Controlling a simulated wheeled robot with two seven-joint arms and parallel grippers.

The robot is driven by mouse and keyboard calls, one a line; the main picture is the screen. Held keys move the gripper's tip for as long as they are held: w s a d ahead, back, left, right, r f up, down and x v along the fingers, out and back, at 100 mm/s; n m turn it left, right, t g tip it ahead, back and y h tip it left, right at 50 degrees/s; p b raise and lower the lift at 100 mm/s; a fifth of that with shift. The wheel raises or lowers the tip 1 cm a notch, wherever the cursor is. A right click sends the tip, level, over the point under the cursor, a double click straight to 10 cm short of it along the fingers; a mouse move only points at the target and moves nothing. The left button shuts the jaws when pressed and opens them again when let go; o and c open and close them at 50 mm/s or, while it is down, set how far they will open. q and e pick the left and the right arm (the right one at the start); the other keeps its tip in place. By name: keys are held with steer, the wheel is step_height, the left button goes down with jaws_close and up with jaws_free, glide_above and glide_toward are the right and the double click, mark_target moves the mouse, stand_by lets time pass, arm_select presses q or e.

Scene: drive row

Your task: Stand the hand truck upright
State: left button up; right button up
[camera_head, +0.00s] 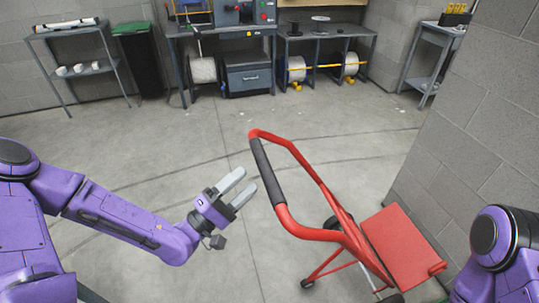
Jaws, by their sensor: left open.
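The red hand truck (336,201) is right of centre in the head view, leaning at a tilt with its handle toward the middle of the room. Its black grip (266,171) is on the left side of the handle loop. Its red plate (397,243) and dark wheels are at the lower right, near the block wall. My left gripper (238,187) is open and empty, just left of the black grip, with its fingers pointing toward it and seemingly apart from it. My right gripper is out of view; only part of my right arm shows at the lower right.
A grey block wall (480,130) stands close on the right, beside the hand truck. Workbenches with cable spools (203,69), a dark bin (139,62) and a shelf (78,52) line the back.

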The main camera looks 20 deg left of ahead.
arm_select(q)
steer(key=p+x, duration=0.1)
steer(key=x, duration=0.8)
steer(key=shift+w+d+p, duration=0.15)
steer(key=shift+p, duration=0.25)
steer(key=shift+f, duration=0.1)
